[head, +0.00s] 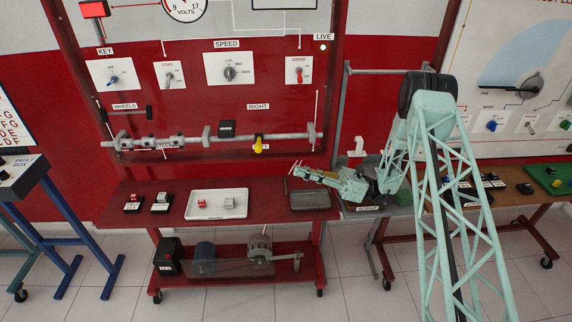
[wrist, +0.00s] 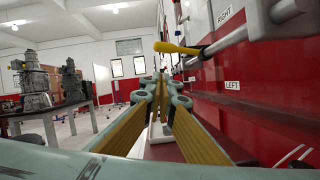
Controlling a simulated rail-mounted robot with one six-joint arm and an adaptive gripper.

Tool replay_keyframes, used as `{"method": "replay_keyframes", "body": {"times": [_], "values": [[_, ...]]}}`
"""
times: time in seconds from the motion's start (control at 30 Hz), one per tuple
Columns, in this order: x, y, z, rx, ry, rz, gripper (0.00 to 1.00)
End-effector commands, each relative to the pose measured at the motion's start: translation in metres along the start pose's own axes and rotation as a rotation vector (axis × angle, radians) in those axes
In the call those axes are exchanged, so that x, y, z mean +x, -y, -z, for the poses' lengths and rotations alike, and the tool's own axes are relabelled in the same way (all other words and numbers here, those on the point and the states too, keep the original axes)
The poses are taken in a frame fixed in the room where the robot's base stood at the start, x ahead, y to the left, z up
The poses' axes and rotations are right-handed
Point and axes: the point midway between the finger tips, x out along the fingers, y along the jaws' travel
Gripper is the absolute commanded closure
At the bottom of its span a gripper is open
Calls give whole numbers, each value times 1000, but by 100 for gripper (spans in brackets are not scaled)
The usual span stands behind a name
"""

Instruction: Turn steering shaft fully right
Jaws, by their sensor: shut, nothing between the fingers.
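The steering shaft (head: 190,141) is a grey horizontal rod with collars, mounted low on the red panel. A yellow-handled lever (head: 259,145) hangs from its right part, between the RIGHT label above and a partly hidden label below. In the wrist view the yellow handle (wrist: 178,48) juts out from the grey shaft (wrist: 240,38), beside the RIGHT and LEFT labels. My gripper (head: 297,170) is in front of the panel, below and to the right of the lever, apart from it. In the wrist view my gripper (wrist: 163,82) has its fingers together with nothing between them.
Below the panel, a red bench holds a white tray (head: 190,213) with two small blocks, and a dark tray (head: 310,208) under my gripper. Thin upright rods flank the shaft. A blue-legged stand (head: 50,205) is at left. A second trainer stands at right.

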Motion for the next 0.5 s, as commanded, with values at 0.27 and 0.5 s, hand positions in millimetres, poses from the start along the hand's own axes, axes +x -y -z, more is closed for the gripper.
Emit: {"method": "replay_keyframes", "body": {"times": [0.27, 0.5], "values": [[19, -1, 0, 1, -1, -2, 100], [48, -1, 0, 1, -1, -3, 100]]}}
